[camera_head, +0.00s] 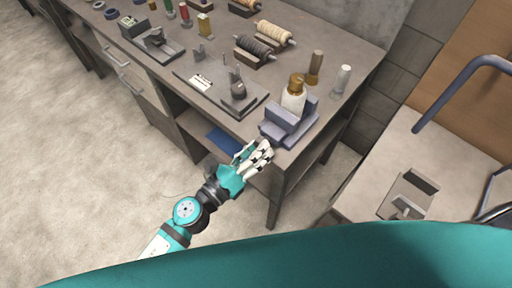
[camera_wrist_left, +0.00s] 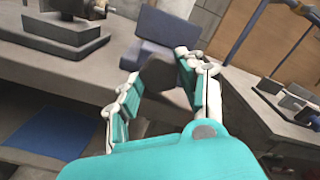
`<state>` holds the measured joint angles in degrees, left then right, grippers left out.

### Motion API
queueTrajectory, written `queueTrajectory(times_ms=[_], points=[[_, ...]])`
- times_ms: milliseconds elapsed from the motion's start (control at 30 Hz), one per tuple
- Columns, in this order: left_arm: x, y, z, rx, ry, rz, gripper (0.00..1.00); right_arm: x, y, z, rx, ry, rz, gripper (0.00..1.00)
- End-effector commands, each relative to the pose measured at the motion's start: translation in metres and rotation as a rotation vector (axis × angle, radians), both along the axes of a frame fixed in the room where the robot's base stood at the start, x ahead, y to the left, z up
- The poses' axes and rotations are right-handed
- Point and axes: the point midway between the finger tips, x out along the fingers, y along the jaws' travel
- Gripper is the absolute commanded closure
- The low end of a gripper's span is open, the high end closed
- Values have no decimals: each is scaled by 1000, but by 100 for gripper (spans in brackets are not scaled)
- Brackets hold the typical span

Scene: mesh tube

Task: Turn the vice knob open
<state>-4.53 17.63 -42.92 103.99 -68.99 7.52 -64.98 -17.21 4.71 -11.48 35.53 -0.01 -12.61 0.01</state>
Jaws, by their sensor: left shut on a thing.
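The vice (camera_head: 288,123) is a blue-grey block with two jaws on the near right corner of the workbench. A white bottle-like piece with a gold-brown top (camera_head: 294,92) stands upright between its jaws. My left gripper (camera_head: 258,154) is at the front of the vice, just off the bench edge. In the left wrist view, a dark round knob (camera_wrist_left: 160,74) sits between the two fingers (camera_wrist_left: 158,84), in front of the blue-grey vice body (camera_wrist_left: 155,55). The fingers are shut on the knob. The knob is hidden by the fingers in the head view. My right gripper is not in view.
The workbench (camera_head: 215,65) holds spools (camera_head: 275,33), a dark tool plate (camera_head: 238,90) and two small cylinders (camera_head: 342,80) behind the vice. A blue item (camera_head: 222,142) lies on the shelf below. A second table (camera_head: 425,150) stands at the right.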

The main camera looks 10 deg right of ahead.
Motion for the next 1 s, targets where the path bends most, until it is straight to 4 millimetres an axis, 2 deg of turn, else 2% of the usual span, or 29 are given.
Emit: queueTrajectory(times_ms=[333, 867, 900, 1000], points=[[0, 0, 0, -91, 117, 0, 93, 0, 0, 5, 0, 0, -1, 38], [0, 0, 0, -106, 136, 1, 93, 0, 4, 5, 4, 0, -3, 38], [0, 0, 0, -106, 136, 1, 56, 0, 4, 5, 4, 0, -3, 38], [0, 0, 0, -105, 136, 1, 43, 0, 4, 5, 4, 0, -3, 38]])
